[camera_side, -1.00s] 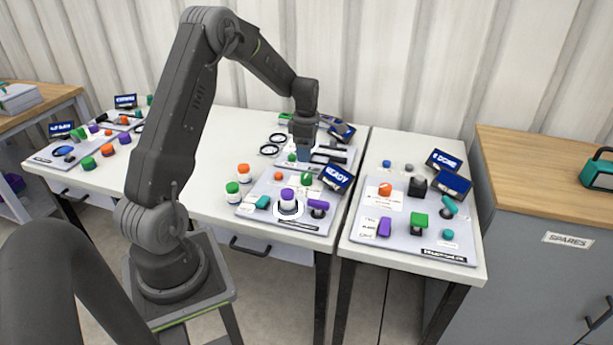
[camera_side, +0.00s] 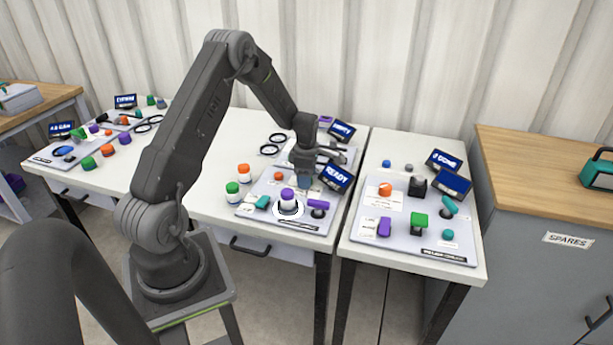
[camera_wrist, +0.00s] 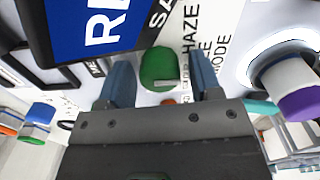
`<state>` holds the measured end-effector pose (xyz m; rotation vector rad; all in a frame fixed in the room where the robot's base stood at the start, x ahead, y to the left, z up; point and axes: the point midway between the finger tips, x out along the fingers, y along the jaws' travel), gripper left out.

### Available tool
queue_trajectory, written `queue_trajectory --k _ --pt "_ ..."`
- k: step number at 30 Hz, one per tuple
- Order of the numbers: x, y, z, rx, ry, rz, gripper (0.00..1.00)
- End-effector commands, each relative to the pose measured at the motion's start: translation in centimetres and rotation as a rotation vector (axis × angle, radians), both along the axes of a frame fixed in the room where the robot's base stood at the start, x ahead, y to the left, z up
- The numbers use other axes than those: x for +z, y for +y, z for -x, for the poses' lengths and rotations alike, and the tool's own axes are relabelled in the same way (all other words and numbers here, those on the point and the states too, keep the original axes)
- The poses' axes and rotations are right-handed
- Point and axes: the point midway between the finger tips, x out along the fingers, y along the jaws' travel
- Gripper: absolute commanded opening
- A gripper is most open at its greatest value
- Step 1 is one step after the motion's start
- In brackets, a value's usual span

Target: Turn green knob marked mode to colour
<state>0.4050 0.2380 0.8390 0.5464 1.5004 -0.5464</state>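The green knob (camera_wrist: 160,68) shows in the wrist view between my gripper's two blue-grey fingers, with a gap visible on each side. It sits beside a printed label (camera_wrist: 212,38) on which parts of words such as "HAZE" and "MODE" can be read. My gripper (camera_wrist: 158,60) is open around the knob and does not visibly touch it. In the side view my gripper (camera_side: 304,177) is low over the back of the middle panel (camera_side: 258,217) and hides the green knob there. Which setting the knob points to cannot be told.
A blue display (camera_side: 337,177) reading READY stands close right of my gripper. A white-and-purple knob (camera_side: 288,201), a small orange knob (camera_side: 278,176) and a teal knob (camera_side: 262,202) share the panel. White jars with green (camera_side: 232,192) and orange (camera_side: 243,173) lids stand left.

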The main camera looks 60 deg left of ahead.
Motion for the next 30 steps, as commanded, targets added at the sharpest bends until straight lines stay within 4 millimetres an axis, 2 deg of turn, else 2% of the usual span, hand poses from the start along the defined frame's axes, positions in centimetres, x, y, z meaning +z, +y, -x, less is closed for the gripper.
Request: queue_trajectory --k 2,13,22,30 --pt "0.02 0.0 0.0 0.0 0.0 0.0 0.51" --pt "0.04 -0.01 0.01 0.0 0.0 0.0 0.16" --pt "0.04 -0.01 0.01 -0.045 0.001 0.001 0.16" --pt "0.02 0.01 -0.01 -0.213 0.001 0.0 0.16"
